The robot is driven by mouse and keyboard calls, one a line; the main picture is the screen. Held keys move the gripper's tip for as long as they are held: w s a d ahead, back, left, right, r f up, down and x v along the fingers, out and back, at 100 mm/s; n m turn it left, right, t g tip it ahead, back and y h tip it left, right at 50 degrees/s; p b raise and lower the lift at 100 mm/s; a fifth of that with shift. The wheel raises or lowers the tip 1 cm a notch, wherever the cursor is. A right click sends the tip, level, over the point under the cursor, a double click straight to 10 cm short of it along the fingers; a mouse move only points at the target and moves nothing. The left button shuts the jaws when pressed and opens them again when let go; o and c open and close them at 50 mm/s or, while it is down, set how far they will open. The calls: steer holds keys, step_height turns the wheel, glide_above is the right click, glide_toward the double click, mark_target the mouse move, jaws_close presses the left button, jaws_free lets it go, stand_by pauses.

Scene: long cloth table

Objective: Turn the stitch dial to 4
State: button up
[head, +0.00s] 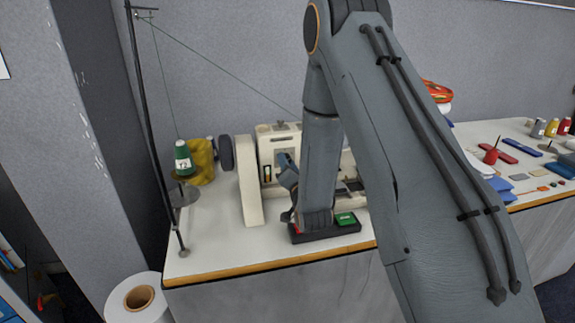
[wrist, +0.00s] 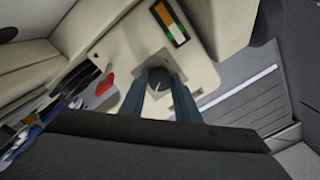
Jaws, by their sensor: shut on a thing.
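The stitch dial (wrist: 159,84) is a dark round knob with a pale mark, on the cream front of the sewing machine (head: 250,190). My gripper (wrist: 160,80) is shut on the dial, with one blue-grey finger on each side of it in the wrist view. The numbers around the dial are too small or hidden to read, so I cannot tell its setting. In the head view my arm hides the dial and much of the machine.
A black base with a green button (head: 345,218) sits at the table's front edge by my arm. A green thread cone (head: 183,158) and a thread stand (head: 150,130) are at the left. A white roll (head: 122,305) stands below the table. Small sewing items lie at the right.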

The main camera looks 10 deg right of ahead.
steer(key=o, duration=1)
steer(key=shift+o, duration=0.2)
steer(key=s+b, duration=0.2)
steer(key=s, duration=0.5)
steer(key=shift+s, duration=0.4)
